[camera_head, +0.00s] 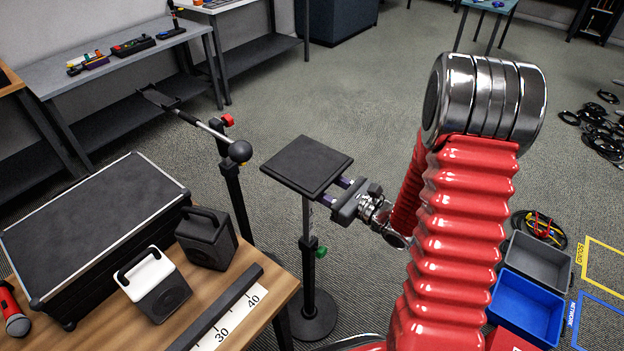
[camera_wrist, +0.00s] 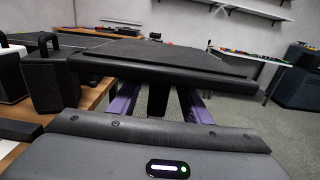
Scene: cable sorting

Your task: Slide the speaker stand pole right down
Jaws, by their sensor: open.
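The speaker stand has a square black top plate (camera_head: 307,165), a thin grey pole (camera_head: 306,217) and a wider black lower tube. A green knob (camera_head: 321,252) sits on its collar, and a round base (camera_head: 313,316) stands on the floor. Some bare pole shows between plate and collar. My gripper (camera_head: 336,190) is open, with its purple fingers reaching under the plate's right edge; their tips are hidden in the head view. In the wrist view the plate (camera_wrist: 160,68) lies just ahead, above the two spread fingers (camera_wrist: 160,103). Whether they touch the stand I cannot tell.
A wooden table (camera_head: 262,290) with two small speakers, a black case and a ruler strip is at the lower left. A second stand with a red knob (camera_head: 228,120) stands behind it. Grey (camera_head: 540,262) and blue (camera_head: 527,306) bins are at right.

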